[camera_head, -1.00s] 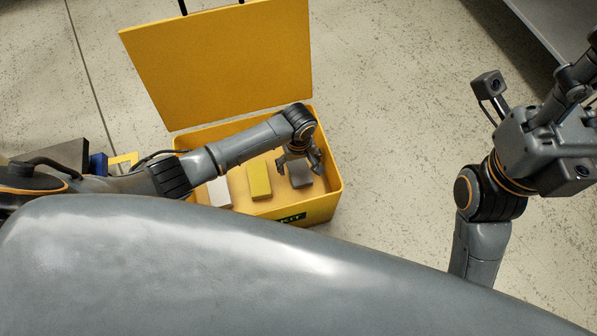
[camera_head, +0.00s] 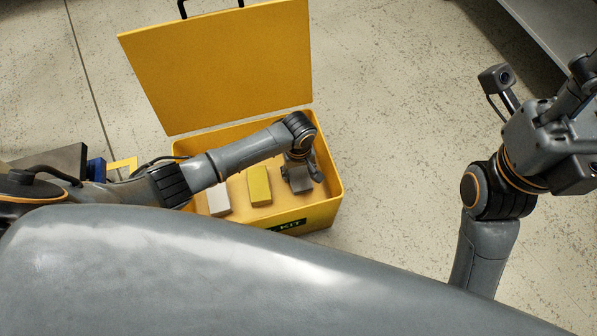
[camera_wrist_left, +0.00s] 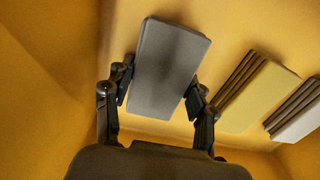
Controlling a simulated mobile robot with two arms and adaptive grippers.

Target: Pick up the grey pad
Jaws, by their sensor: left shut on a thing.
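The grey pad (camera_wrist_left: 168,70) is a flat rectangular block between the fingers of my left gripper (camera_wrist_left: 160,98) in the left wrist view. The gripper is shut on it, one finger at each long side. In the head view my left gripper (camera_head: 300,175) is down inside the yellow kit box (camera_head: 330,203) at its right end, and the grey pad (camera_head: 301,186) is partly hidden below it. Whether the pad touches the box floor cannot be told. The fingers of my right gripper are out of the picture; only its wrist shows at the right edge.
A yellow pad (camera_head: 259,185) and a white pad (camera_head: 218,201) stand in the box to the left of the grey one. The open lid (camera_head: 220,65) rises behind. Box walls surround my left gripper. Bare floor (camera_head: 390,130) lies right of the box.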

